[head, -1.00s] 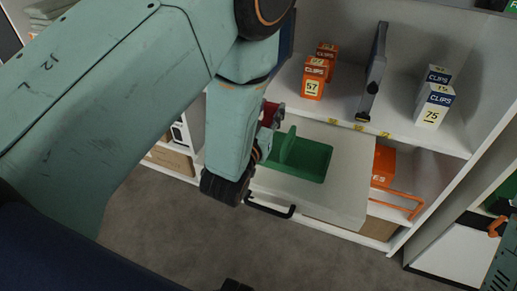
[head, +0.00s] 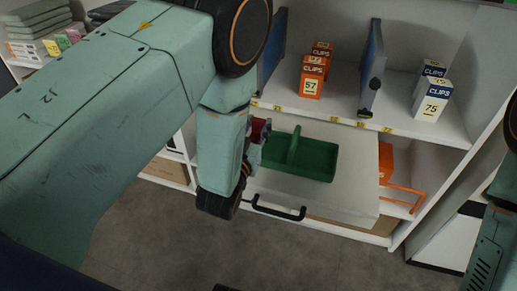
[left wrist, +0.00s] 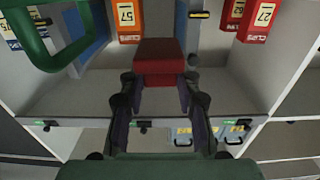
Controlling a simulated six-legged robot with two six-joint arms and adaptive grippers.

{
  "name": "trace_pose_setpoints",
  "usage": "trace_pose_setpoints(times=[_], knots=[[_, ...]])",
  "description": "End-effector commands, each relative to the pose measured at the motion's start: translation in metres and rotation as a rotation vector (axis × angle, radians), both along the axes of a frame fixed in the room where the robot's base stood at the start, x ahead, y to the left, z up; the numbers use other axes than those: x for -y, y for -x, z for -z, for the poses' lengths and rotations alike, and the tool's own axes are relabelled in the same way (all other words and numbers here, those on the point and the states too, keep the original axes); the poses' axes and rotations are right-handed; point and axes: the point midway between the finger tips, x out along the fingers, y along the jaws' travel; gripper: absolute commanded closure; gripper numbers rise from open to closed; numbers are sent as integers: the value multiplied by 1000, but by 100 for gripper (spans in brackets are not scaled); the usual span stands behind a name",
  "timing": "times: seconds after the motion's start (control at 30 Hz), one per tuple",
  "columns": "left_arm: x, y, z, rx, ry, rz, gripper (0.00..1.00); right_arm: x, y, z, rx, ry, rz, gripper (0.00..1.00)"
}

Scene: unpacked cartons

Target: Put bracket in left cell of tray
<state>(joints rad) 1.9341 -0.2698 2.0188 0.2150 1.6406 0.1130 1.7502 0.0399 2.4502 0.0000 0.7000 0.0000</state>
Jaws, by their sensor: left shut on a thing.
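The red bracket (left wrist: 160,62) is between the fingers of my left gripper (left wrist: 158,90) in the left wrist view. My left gripper is shut on it. In the head view only part of the red bracket (head: 259,129) shows past my left wrist, beside the tray's left end. The green tray (head: 318,175) lies on a white pulled-out drawer and has an upright green divider or handle across it. My left arm hides part of its left cell. A green part at the upper left of the wrist view looks like the tray (left wrist: 45,58). My right gripper is not in view.
The drawer (head: 350,195) has a black front handle (head: 280,210). On the shelf above stand orange clip boxes (head: 311,80), blue-white clip boxes (head: 432,100) and upright dividers (head: 373,70). An orange frame (head: 403,196) is right of the drawer. The drawer right of the tray is clear.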

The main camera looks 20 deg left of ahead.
Motion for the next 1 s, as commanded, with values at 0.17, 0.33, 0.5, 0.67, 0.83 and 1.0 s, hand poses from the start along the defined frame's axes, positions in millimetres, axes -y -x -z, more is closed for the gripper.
trace_pose_setpoints(times=[0.17,0.33,0.5,0.67,0.83,1.0], knots=[[0,0,21,2,1,0,88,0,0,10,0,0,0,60],[-1,0,35,0,1,-1,88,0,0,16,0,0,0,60],[-2,1,59,-2,1,0,99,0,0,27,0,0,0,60],[-4,1,60,-4,0,-1,100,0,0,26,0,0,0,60],[-4,2,60,-5,0,-1,59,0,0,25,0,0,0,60],[-4,1,59,-2,0,-1,45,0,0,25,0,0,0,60]])
